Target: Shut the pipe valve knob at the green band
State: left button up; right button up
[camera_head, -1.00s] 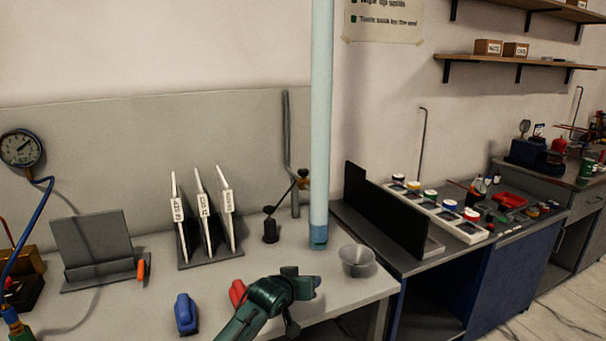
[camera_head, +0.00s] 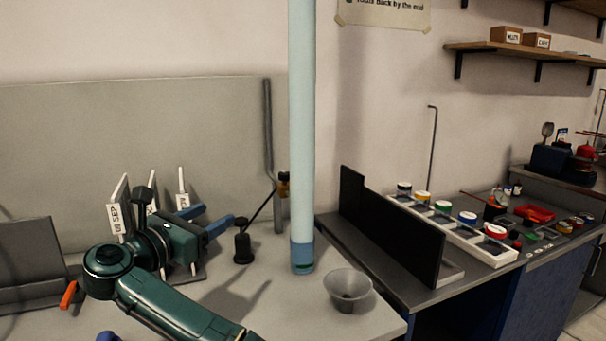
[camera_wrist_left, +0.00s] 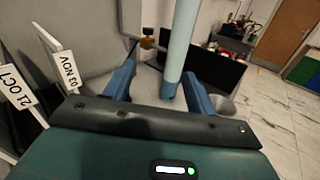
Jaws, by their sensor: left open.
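A grey pipe (camera_head: 268,130) runs down the back panel. A small brass valve fitting (camera_head: 284,185) with a dark part sits beside it, partly behind a pale blue tube (camera_head: 302,130); it also shows in the left wrist view (camera_wrist_left: 147,43). I cannot make out its knob clearly. The tube's lower end has a blue collar and a small greenish part (camera_head: 302,268); whether this is the green band I cannot tell. My left gripper (camera_head: 218,213) is open and empty, left of the fitting and apart from it. Its blue fingers (camera_wrist_left: 160,70) point toward the fitting and tube. My right gripper is not in view.
A black holder with a slanted rod (camera_head: 243,245) stands between my left gripper and the tube. White labelled cards (camera_head: 118,210) stand in a rack behind the gripper. A grey funnel-like cup (camera_head: 348,288) sits right of the tube. A black upright panel (camera_head: 390,225) is further right.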

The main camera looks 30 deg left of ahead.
aim_at(283, 176)
jog(key=i+j, duration=0.15)
jog(key=i, duration=0.7)
